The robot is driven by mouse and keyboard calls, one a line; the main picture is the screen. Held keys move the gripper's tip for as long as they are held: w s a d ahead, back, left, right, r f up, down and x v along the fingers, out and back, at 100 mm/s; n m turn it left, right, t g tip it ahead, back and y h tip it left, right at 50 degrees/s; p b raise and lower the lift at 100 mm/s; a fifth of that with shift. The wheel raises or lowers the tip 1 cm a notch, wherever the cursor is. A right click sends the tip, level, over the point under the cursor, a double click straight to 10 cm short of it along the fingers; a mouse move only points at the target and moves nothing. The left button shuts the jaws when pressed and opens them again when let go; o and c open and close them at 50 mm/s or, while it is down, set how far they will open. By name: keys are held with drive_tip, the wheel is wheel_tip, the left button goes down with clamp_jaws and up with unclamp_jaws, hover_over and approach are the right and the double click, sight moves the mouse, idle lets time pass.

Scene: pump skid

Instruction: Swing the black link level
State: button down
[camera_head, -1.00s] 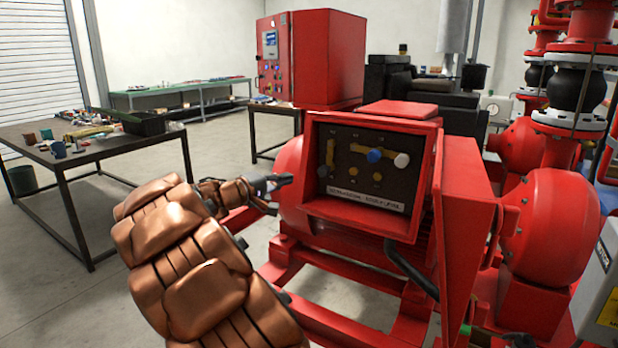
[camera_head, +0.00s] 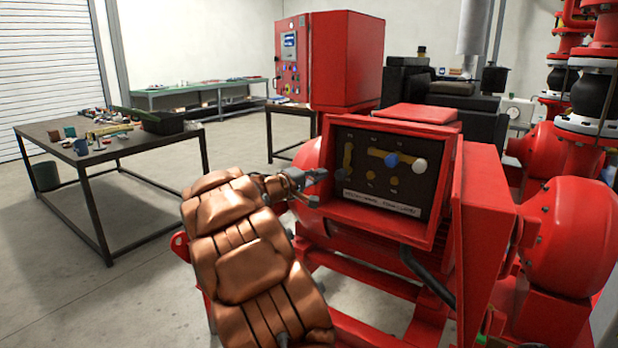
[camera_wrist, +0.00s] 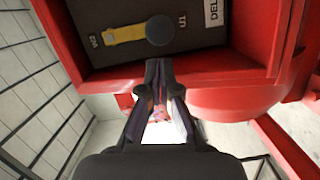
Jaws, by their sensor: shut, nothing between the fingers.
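The dark panel (camera_head: 410,196) sits recessed in a red frame. It carries an upright yellow bar (camera_head: 348,155) at left, a roughly level yellow bar (camera_head: 376,153), a bright blue knob (camera_head: 391,160) and a white knob (camera_head: 419,165). In the wrist view a yellow bar (camera_wrist: 124,34) ends at a dark blue disc (camera_wrist: 160,30). I cannot pick out a black link against the dark panel. My gripper (camera_head: 320,187) is at the panel's left edge, shut and empty. In the wrist view its fingertips (camera_wrist: 159,66) overlap the frame's edge below the disc; contact cannot be told.
The red frame's rim (camera_head: 380,224) stands proud around the panel. A red control cabinet (camera_head: 345,60) stands behind. A cluttered table (camera_head: 60,150) is at left, with open floor between. Red pump casings (camera_head: 570,240) and pipework crowd the right.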

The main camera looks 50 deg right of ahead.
drive_tip(key=shift+s+d+f, duration=0.1)
drive_tip(key=shift+s+d, duration=0.05)
drive_tip(key=shift+d, duration=0.55)
drive_tip(key=shift+s+d, duration=0.1)
drive_tip(key=shift+d, duration=0.55)
